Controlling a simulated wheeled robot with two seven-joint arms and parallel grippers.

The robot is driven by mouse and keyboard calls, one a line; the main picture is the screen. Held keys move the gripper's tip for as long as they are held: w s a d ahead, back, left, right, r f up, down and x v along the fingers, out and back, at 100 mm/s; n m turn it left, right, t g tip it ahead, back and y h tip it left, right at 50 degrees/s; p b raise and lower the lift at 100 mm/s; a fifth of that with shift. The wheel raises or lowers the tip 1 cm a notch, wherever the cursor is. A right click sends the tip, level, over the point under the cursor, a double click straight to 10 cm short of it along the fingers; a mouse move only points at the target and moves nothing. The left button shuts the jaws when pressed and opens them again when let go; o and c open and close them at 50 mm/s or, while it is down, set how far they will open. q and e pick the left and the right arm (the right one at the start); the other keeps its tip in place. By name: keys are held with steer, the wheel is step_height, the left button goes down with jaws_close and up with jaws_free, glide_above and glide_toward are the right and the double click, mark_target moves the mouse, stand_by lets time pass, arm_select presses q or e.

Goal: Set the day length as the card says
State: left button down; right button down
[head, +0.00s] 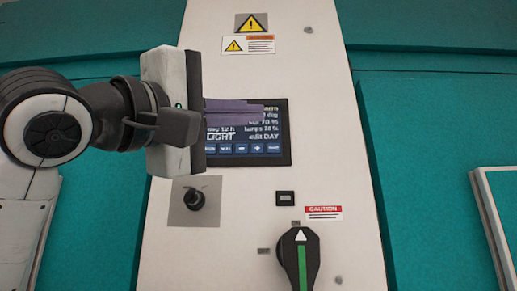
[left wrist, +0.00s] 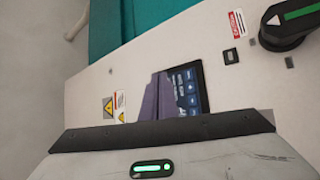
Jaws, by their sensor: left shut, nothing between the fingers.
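The control screen (head: 270,138) is lit on the white panel, with a row of blue buttons (head: 241,148) along its bottom, including minus and plus. Its text partly reads "12 h", "LIGHT" and "edit DAY"; the upper left is hidden behind my gripper. My left gripper (head: 262,108) is shut and empty, its purple fingers pointing right across the upper part of the screen. I cannot tell whether the fingertips touch it. In the left wrist view the fingers (left wrist: 152,98) lie beside the screen (left wrist: 187,90). No card with a day length is visible. My right gripper is out of view.
Below the screen are a key-like switch (head: 195,199), a small black socket or switch (head: 285,198) and a large black rotary handle (head: 299,258) with a green stripe. Warning labels (head: 248,44) are above. Teal walls flank the panel.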

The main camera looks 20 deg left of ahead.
mark_target(258, 148)
arm_select(q)
steer(key=shift+w+a+p, duration=0.4)
steer(key=shift+w+p, duration=0.1)
steer(key=shift+w, duration=0.95)
steer(key=shift+w+a+p, duration=0.45)
steer(key=shift+w, duration=1.05)
steer(key=shift+w+a+p, duration=0.4)
steer(key=shift+w+p, duration=0.1)
steer(key=shift+w, duration=0.95)
steer(key=shift+w, duration=0.1)
steer(key=shift+w+a, duration=0.1)
steer(key=shift+w, duration=0.2)
steer(key=shift+w+a, duration=0.1)
steer(key=shift+w, duration=0.2)
steer(key=shift+s+d, duration=0.2)
steer(key=shift+s, duration=0.5)
